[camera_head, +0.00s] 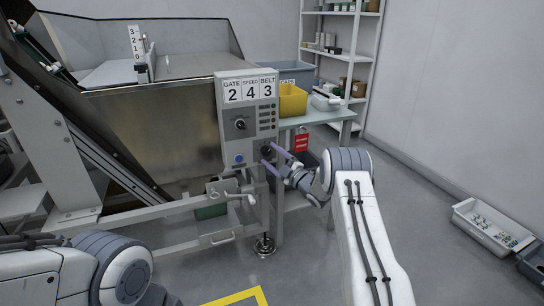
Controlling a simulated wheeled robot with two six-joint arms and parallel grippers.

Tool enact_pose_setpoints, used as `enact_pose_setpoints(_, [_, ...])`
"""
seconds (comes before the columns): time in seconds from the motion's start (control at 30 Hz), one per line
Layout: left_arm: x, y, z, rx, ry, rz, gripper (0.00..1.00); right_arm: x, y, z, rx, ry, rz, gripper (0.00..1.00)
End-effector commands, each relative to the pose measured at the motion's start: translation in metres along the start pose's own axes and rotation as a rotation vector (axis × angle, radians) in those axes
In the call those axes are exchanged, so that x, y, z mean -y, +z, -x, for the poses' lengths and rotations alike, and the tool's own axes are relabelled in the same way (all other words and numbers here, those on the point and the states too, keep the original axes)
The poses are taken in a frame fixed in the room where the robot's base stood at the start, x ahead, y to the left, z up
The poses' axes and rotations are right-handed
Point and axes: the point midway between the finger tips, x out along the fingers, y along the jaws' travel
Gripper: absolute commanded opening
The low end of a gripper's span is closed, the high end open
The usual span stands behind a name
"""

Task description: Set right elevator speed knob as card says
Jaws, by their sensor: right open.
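The card (249,90) on top of the grey control box reads GATE 2, SPEED 4, BELT 3. A dark knob (240,124) with a dial sits on the upper part of the box (230,145); its setting is too small to read. A second dark knob (266,150) sits lower right, beside my right gripper's fingertips. My right gripper (268,154) is open, its two purple fingers pointing left at the box around this lower knob; whether they touch it I cannot tell. My left arm shows at the bottom left, but its gripper is out of view.
A blue button (239,159) is low on the box. A crank handle (237,197) sticks out below it. A yellow bin (293,100) and a red tag (301,142) are right of the box. A metal hopper (150,130) stands behind. Floor at right is clear up to a white tray (480,240).

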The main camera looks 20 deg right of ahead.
Motion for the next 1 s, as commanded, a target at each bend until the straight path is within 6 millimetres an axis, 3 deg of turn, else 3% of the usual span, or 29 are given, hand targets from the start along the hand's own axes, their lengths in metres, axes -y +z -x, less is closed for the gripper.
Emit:
enact_pose_setpoints(0.5, [-0.001, -0.001, 0.016, 0.000, 0.000, 0.000, 0.50, -0.002, 0.002, 0.090, 0.005, 0.002, -0.002, 0.74])
enact_pose_setpoints(0.7, [-0.001, -0.001, 0.017, 0.000, 0.000, 0.000, 0.50, -0.001, 0.001, 0.101, 0.003, 0.002, 0.000, 0.74])
enact_pose_setpoints(1.0, [-0.001, -0.001, 0.017, 0.000, 0.000, 0.000, 0.50, -0.001, 0.001, 0.102, 0.002, 0.001, 0.000, 0.74])
